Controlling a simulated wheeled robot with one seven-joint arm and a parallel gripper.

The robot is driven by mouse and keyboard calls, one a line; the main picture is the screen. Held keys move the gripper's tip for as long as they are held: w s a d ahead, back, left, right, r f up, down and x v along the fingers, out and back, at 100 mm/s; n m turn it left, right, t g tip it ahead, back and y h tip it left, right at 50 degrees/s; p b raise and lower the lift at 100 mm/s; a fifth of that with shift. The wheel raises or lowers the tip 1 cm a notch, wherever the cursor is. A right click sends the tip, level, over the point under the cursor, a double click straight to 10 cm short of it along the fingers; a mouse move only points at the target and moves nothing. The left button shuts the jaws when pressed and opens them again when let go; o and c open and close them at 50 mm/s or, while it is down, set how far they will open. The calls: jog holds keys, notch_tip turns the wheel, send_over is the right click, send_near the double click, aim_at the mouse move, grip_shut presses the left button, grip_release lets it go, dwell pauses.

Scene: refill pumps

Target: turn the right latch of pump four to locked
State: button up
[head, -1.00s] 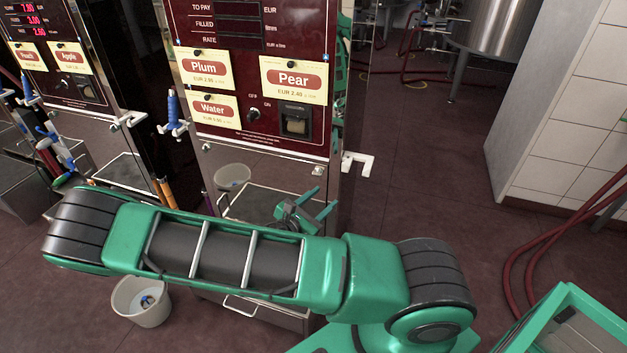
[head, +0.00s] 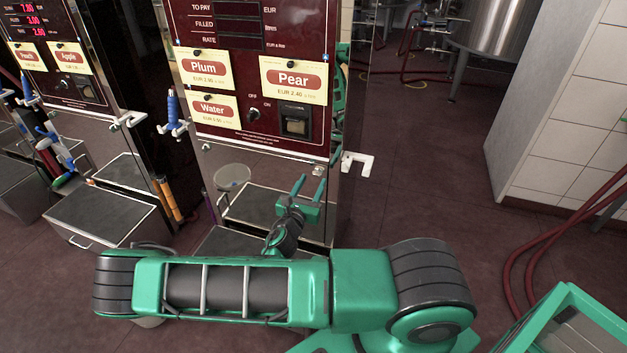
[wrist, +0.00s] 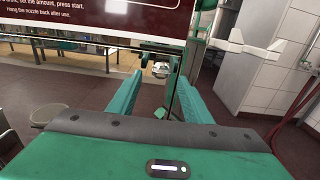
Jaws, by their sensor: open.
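The pump (head: 245,75) with the Plum, Pear and Water cards stands in front of me; no pump number is readable. A small silver latch (head: 318,170) sits at the right lower edge of its dark red panel. It also shows in the wrist view (wrist: 161,70), between and beyond my fingertips. Its exact turn is too small to tell. My gripper (head: 309,187) is open and empty, just below the latch in the head view, fingers pointing toward the pump. Both green fingers show in the wrist view (wrist: 159,80), apart from the latch.
A white hook (head: 357,163) sticks out at the pump's right edge, close to the right of my gripper. A second small latch (head: 206,147) is at the panel's left. A blue nozzle (head: 173,112) hangs farther left.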

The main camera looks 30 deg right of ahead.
jog(key=shift+x, duration=1.4)
